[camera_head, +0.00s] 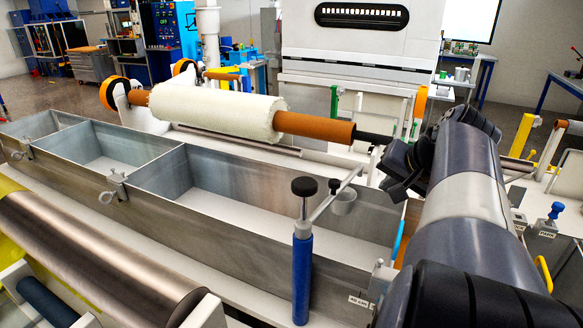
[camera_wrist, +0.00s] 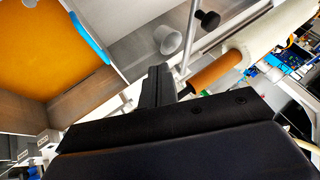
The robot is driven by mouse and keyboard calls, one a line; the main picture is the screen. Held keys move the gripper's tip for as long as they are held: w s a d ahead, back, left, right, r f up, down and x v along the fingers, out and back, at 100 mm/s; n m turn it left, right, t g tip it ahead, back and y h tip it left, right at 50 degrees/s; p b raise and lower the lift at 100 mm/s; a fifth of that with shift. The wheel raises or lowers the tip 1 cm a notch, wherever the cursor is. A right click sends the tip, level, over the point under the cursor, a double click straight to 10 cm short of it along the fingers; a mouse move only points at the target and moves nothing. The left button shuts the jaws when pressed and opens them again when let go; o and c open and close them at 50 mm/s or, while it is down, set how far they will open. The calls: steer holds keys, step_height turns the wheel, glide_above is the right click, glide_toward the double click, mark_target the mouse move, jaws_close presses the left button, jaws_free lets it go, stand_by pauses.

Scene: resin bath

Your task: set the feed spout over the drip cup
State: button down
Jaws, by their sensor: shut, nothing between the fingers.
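The feed spout is a thin grey arm (camera_head: 322,207) on an upright blue post (camera_head: 302,275) with a black knob on top. It slants away to the right over the tank's right end. A smaller black knob (camera_head: 334,186) sits along it and also shows in the wrist view (camera_wrist: 208,20). The grey drip cup (camera_head: 344,202) is close to the spout arm, and in the wrist view the cup (camera_wrist: 168,40) appears left of the bar (camera_wrist: 190,40). I cannot tell whether the outlet is above it. My gripper (camera_head: 388,172) is shut and empty, right of the spout's far end; its fingers (camera_wrist: 159,82) show below the cup.
The long metal tank (camera_head: 230,237) has several compartments. A roll of white fabric (camera_head: 215,108) on an orange core lies behind it, its shaft end near my gripper. A steel roller (camera_head: 90,250) lies in front. A blue-handled part (camera_head: 555,212) stands right of my arm.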

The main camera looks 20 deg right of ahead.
mark_target(344, 187)
steer(key=w+a+f+p, duration=0.1)
steer(key=w+f+p, duration=0.1)
steer(key=w+f, duration=0.4)
steer(key=shift+w+a+f, duration=0.25)
steer(key=shift+w+f, duration=0.1)
steer(key=shift+w, duration=1.35)
steer(key=shift+w+a+n+y+b, duration=0.35)
steer(key=shift+w+n, duration=0.25)
steer(key=shift+w, duration=0.2)
steer(key=shift+f, duration=0.1)
